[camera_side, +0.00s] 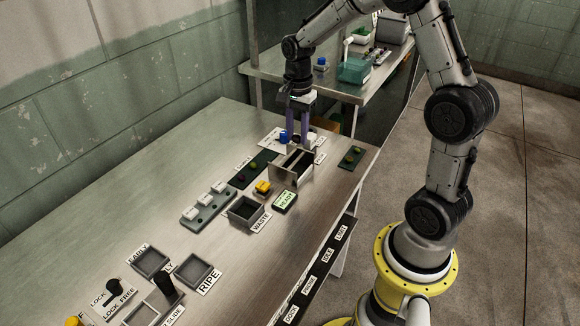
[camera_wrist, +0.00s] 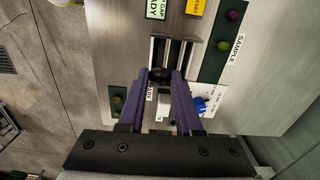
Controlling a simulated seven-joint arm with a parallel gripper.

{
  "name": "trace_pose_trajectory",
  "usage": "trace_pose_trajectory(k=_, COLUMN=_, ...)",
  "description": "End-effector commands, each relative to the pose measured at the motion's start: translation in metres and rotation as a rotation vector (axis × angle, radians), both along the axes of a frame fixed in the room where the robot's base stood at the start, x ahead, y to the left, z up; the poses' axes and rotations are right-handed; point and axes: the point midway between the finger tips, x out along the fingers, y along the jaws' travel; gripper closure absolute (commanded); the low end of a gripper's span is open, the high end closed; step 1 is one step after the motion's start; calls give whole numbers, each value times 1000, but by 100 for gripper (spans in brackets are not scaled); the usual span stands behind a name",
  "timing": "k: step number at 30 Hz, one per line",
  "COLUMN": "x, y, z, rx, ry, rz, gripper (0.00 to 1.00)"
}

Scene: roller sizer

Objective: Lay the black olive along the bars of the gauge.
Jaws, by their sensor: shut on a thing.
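My gripper (camera_side: 298,143) hangs pointing down at the back edge of the gauge (camera_side: 293,163), a metal frame with dark bars. In the wrist view the purple fingers of my gripper (camera_wrist: 160,76) are shut on the black olive (camera_wrist: 160,74), a dark rounded thing between the tips. The gauge (camera_wrist: 153,50) shows just beyond the olive, with its bars running away from the fingertips. The olive overlaps the near end of the gauge in this view; I cannot tell whether it touches. In the side view the olive is hidden.
A blue knob (camera_side: 284,136) stands close to my fingers. The green sample strip (camera_side: 253,169) and another green strip (camera_side: 350,157) hold small olives. A yellow button (camera_side: 263,187), a lit display (camera_side: 285,200) and the waste bin (camera_side: 243,211) stand in front of the gauge.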

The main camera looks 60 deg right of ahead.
Motion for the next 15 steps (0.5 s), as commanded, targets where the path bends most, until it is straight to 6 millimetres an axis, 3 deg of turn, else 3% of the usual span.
trace_pose_trajectory(k=10, x=1, y=1, z=-1, rx=-4, ry=1, rz=10, gripper=100)
trace_pose_trajectory(k=15, x=11, y=14, z=-10, rx=-51, ry=12, rz=129, gripper=100)
